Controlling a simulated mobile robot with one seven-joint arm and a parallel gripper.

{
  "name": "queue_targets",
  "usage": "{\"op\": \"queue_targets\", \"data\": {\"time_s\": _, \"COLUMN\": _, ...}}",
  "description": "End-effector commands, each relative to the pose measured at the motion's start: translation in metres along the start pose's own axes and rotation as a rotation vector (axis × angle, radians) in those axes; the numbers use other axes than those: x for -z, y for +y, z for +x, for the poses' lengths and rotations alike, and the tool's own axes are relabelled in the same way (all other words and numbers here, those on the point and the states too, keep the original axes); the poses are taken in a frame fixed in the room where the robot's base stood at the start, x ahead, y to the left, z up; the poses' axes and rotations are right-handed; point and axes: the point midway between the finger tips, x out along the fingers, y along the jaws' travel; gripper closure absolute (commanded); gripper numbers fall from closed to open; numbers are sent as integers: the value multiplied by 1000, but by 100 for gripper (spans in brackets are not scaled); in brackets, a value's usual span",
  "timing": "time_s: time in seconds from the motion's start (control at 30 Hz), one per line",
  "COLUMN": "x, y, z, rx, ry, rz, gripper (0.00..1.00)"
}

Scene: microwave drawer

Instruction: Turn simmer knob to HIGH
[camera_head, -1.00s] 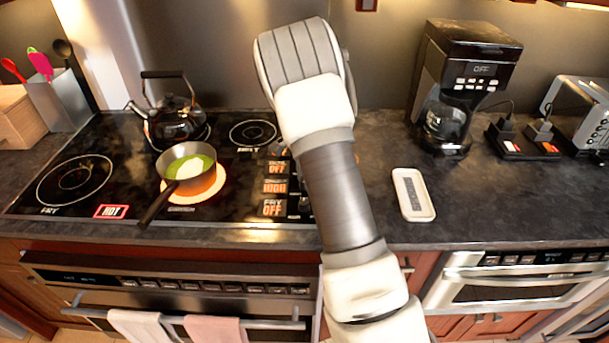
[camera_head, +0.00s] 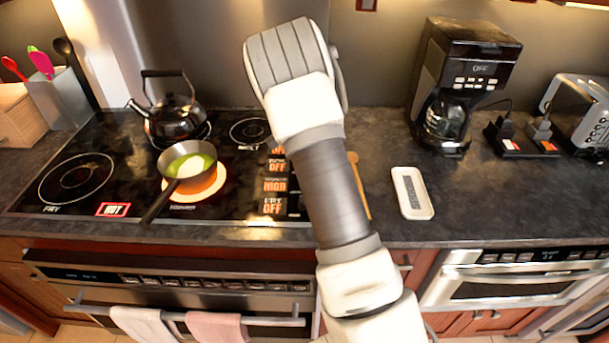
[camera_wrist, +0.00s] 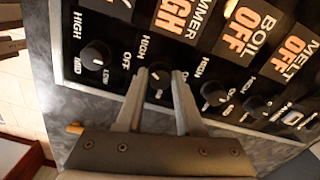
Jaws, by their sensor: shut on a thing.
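The simmer knob (camera_wrist: 158,86) is a small black knob on the stove's black control panel, second from the left in the wrist view. My gripper (camera_wrist: 161,78) has its two fingers on either side of this knob and is shut on it. The simmer display (camera_wrist: 176,16) above it reads HIGH in orange. It also shows in the head view (camera_head: 275,185), left of my arm. My gripper and the simmer knob are hidden behind my arm in the head view.
Other knobs flank it, the fry knob (camera_wrist: 95,56) and the boil knob (camera_wrist: 213,94). A pan (camera_head: 187,163) with green contents sits on a glowing burner beside a kettle (camera_head: 176,115). A white tray (camera_head: 412,193) lies right of my arm.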

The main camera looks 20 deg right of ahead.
Motion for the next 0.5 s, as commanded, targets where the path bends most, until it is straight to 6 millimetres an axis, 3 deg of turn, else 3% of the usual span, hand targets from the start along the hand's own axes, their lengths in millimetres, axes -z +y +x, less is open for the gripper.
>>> {"op": "queue_targets", "data": {"time_s": 0.07, "x": 0, "y": -1, "z": -1, "rx": 4, "ry": -1, "rz": 2, "gripper": 100}}
{"op": "queue_targets", "data": {"time_s": 0.1, "x": 0, "y": -1, "z": -1, "rx": 4, "ry": -1, "rz": 2, "gripper": 62}}
{"op": "queue_targets", "data": {"time_s": 0.27, "x": 0, "y": -1, "z": -1, "rx": 3, "ry": -1, "rz": 1, "gripper": 34}}
{"op": "queue_targets", "data": {"time_s": 0.5, "x": 0, "y": 0, "z": 0, "rx": 1, "ry": -1, "rz": 0, "gripper": 34}}
